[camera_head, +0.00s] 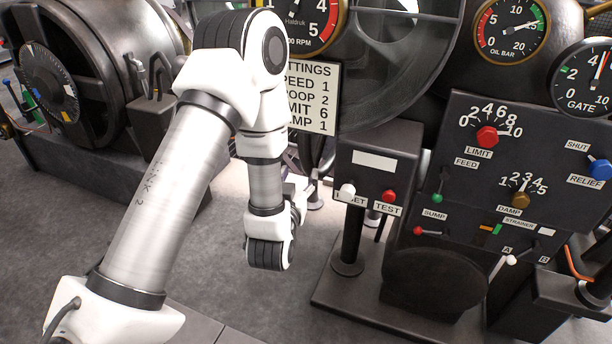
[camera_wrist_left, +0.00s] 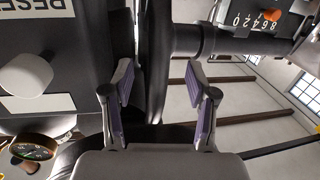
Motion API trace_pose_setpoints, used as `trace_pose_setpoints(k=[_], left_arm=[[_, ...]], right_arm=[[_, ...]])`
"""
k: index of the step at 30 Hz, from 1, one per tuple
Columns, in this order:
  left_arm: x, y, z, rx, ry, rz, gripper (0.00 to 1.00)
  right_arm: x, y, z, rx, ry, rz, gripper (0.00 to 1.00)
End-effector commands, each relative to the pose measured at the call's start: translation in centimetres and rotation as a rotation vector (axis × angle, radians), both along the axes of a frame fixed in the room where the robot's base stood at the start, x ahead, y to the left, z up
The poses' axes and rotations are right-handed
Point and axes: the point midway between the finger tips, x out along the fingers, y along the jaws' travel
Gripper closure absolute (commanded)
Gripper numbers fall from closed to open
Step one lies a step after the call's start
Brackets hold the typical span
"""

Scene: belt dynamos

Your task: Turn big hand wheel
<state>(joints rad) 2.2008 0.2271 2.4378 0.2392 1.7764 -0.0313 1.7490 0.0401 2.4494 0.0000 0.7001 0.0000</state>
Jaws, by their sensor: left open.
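A large dark spoked wheel (camera_head: 418,88), which I take for the big hand wheel, stands upper middle in the head view, partly behind a settings sign and a gauge. In the left wrist view a dark wheel rim (camera_wrist_left: 154,60) shows nearly edge-on between the fingers of my left gripper (camera_wrist_left: 160,82). The fingers are open, one on each side of the rim, with a gap visible on the right. I cannot tell whether the left finger touches anything. In the head view my left arm mostly hides this gripper. My right gripper is not in view.
The settings sign (camera_head: 313,96) hangs close to my left arm. A reset and test box (camera_head: 374,160) stands right of it, its white knob (camera_wrist_left: 27,74) near the left finger. A control panel (camera_head: 470,190) fills the right. Grey floor (camera_head: 220,260) is clear.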

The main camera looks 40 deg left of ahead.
Motion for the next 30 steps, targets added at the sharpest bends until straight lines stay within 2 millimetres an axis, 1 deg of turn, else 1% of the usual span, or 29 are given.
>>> trace_pose_setpoints(k=[1,5,8,9,12,15,18,24,25,26,27,29,30], left_arm=[[0.1,0.3,-0.2,0.007,-0.028,0.009,0.42],[1.0,0.9,0.4,0.012,-0.054,0.019,0.42],[2.6,1.7,0.2,0.011,-0.055,0.017,0.42],[3.4,2.0,0.8,0.011,-0.051,0.017,0.42],[5.2,2.7,0.7,0.012,-0.049,0.015,0.42],[6.4,3.3,0.6,0.012,-0.045,0.014,0.42],[7.0,3.5,0.7,0.012,-0.044,0.013,0.42],[7.1,3.5,0.6,0.013,-0.043,0.012,0.42],[7.1,3.5,0.6,0.013,-0.043,0.012,0.49],[7.1,3.5,0.6,0.013,-0.043,0.012,0.60],[7.1,3.5,0.6,0.013,-0.043,0.012,0.74],[7.1,3.5,0.6,0.013,-0.043,0.012,0.95],[7.1,3.5,0.7,0.012,-0.043,0.012,1.00]], right_arm=[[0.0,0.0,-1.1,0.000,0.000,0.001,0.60],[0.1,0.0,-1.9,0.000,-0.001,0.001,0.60],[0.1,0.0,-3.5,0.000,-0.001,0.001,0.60],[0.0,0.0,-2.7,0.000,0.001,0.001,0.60],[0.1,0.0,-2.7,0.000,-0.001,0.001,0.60],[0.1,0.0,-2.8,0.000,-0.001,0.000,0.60],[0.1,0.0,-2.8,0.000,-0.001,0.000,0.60],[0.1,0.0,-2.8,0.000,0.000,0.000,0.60],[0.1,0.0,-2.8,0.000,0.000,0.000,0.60],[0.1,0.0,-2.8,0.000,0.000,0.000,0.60],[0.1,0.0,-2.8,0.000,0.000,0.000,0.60],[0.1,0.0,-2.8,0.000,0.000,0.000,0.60],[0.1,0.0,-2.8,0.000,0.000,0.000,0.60]])
